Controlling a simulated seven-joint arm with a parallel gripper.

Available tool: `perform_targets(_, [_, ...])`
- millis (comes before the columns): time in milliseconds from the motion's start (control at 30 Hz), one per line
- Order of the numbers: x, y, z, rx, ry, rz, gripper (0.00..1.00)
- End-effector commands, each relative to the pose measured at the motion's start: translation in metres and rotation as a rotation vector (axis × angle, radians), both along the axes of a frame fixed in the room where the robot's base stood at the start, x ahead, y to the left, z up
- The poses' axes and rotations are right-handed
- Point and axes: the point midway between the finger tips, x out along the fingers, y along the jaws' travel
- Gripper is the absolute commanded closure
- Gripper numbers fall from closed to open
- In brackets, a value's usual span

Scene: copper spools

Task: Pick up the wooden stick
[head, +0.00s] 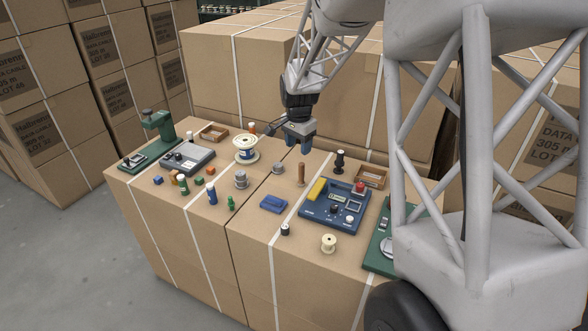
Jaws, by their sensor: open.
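The wooden stick (301,175) appears to be the short brown upright piece near the middle of the cardboard box top, just left of the blue panel. My gripper (297,146) is open, with its fingers pointing down. In the picture it is right above the stick and apart from it. I cannot tell its exact height or depth offset from this one view. Nothing shows between the fingers.
The blue control panel (335,205) lies right of the stick, with a black spindle (339,161) behind it. Grey spools (278,168) and a white spool (245,150) stand to the left. Stacked cartons rise behind.

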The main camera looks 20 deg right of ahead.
Motion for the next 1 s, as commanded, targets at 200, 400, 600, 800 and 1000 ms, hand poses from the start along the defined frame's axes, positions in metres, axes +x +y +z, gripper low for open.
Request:
perform_targets(200, [0.042,-0.02,-0.045,0.006,0.026,-0.128,0.45])
perform_targets(400, [0.067,-0.033,-0.076,0.008,0.041,-0.214,0.45])
perform_targets(600, [0.077,-0.038,-0.089,0.008,0.047,-0.253,0.45])
perform_targets(800, [0.078,-0.038,-0.09,0.008,0.046,-0.257,0.45])
perform_targets(1000, [0.077,-0.038,-0.091,0.008,0.047,-0.256,0.45])
